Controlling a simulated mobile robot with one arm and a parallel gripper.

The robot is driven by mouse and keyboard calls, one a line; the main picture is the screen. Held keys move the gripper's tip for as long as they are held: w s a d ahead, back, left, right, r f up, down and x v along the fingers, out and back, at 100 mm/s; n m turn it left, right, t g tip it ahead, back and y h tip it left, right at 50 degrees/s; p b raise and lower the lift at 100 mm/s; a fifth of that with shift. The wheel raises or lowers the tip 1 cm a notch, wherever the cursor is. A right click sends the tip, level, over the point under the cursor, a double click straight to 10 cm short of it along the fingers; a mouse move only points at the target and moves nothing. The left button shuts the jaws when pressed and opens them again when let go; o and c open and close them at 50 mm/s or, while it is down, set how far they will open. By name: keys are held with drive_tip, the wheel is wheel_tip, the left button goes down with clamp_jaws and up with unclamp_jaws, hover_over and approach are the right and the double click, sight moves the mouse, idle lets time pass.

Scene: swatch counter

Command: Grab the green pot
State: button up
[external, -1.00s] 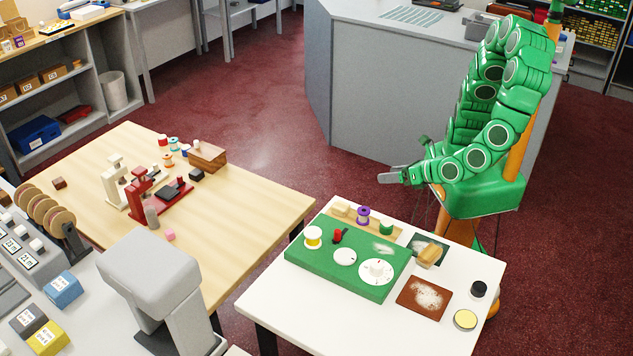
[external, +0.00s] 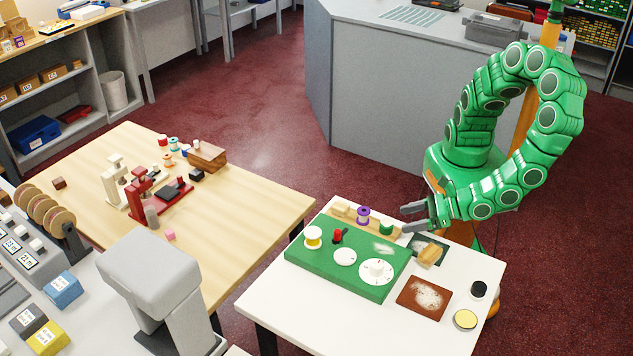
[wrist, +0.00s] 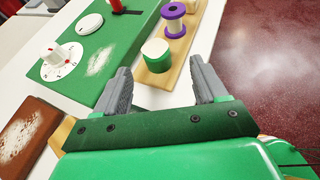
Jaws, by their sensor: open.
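The green pot (external: 386,229) is a small green cylinder standing on a wooden strip (external: 400,238) at the back edge of the white table. In the wrist view the pot (wrist: 157,66) has a pale whitish top and stands upright. My gripper (external: 409,217) is open, its grey fingers just right of and a little above the pot in the external view. In the wrist view the gripper (wrist: 160,68) has its fingertips on either side of the pot's line, with the pot just beyond them. Nothing is between the fingers, and I cannot tell if they touch anything.
A purple spool (external: 363,215) stands beside the pot on the strip. A wooden block (external: 430,255) and brown powdered sheet (external: 424,297) lie to the right.

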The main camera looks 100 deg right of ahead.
sight(390, 224)
drive_tip(key=shift+a+x, duration=0.2)
drive_tip(key=shift+x, duration=2.65)
drive_tip(key=c, duration=1.2)
drive_tip(key=shift+o, duration=0.2)
drive_tip(key=shift+r, duration=0.15)
wheel_tip(390, 224, up, 10)
